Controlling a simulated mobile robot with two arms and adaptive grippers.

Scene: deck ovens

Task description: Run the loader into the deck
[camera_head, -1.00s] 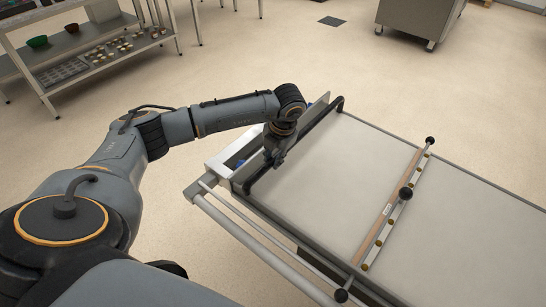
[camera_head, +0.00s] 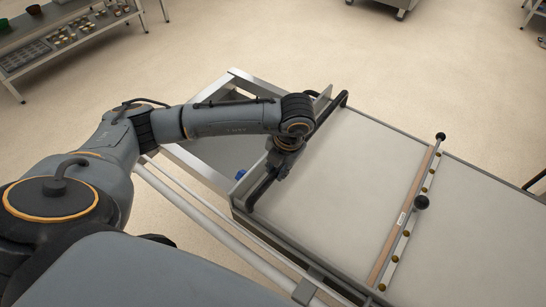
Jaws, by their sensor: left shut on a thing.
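The loader (camera_head: 350,190) is a long, pale flat bed with grey side rails, and it runs off the right edge of the view. A black handle bar (camera_head: 328,113) spans its left end. My left gripper (camera_head: 276,170) is at the middle of this bar and is shut on it; the arm's wrist partly hides the fingers. A crossbar (camera_head: 408,217) with a black knob and several brass studs lies across the bed. My right gripper is not in view. The deck does not show in this view.
The loader rests on a metal frame (camera_head: 188,160) with a long side rail, and part of the open frame shows behind the handle. A shelf rack (camera_head: 70,30) with trays stands at the upper left.

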